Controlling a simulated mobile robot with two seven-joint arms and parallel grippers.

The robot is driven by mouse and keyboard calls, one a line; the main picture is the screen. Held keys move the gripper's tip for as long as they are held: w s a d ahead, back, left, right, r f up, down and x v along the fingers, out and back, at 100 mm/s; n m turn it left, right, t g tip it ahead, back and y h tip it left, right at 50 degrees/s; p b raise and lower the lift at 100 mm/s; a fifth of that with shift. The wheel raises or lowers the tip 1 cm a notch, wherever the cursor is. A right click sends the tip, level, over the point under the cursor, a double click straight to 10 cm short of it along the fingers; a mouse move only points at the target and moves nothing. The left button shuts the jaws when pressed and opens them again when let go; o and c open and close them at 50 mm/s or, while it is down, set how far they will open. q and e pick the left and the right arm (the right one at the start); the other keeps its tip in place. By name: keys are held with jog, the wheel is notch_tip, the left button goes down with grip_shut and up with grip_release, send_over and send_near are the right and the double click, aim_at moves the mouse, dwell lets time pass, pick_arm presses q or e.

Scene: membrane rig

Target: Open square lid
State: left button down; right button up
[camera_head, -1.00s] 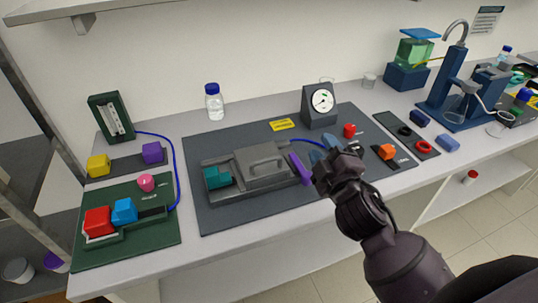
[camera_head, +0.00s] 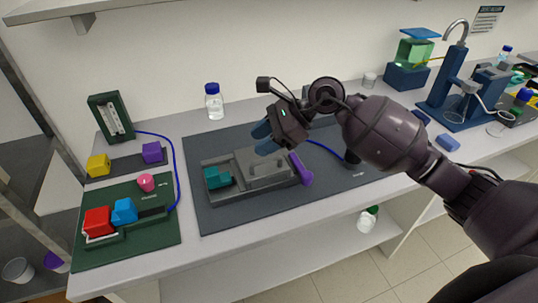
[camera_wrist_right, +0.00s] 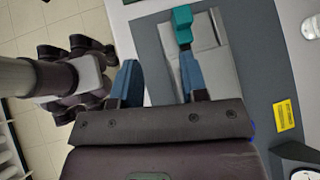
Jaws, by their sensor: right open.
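The grey square lid (camera_head: 258,165) with a raised bar handle lies flat on a dark grey rig in the middle of the bench. A teal block (camera_head: 217,177) sits at the rig's left end and a purple lever (camera_head: 301,170) leans at its right end. My right gripper (camera_head: 264,139) has blue fingers spread apart and empty, above and behind the lid. In the right wrist view the gripper (camera_wrist_right: 160,72) is open; one finger overlaps the grey lid (camera_wrist_right: 208,45), and the teal block (camera_wrist_right: 182,22) shows beyond. The handle is not clear there. My left gripper is out of view.
The rig stands on a dark mat (camera_head: 215,217). A blue-capped bottle (camera_head: 214,103) stands behind it. A green tray (camera_head: 150,232) with red and blue blocks is at left. The mat's front strip is clear.

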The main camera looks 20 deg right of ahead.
aim_at(267, 159)
jog(key=w+d+n+h, duration=0.1)
jog(key=w+d+h, duration=0.2)
jog(key=d+h, duration=0.3)
jog(key=shift+y, duration=0.3)
jog(key=x, duration=0.3)
jog(key=p+x, duration=0.1)
jog(key=x, duration=0.3)
jog(key=d+p+x, duration=0.1)
jog(key=x, duration=0.2)
jog(key=shift+s+a+f, duration=0.15)
jog(key=shift+f, duration=0.35)
grip_shut()
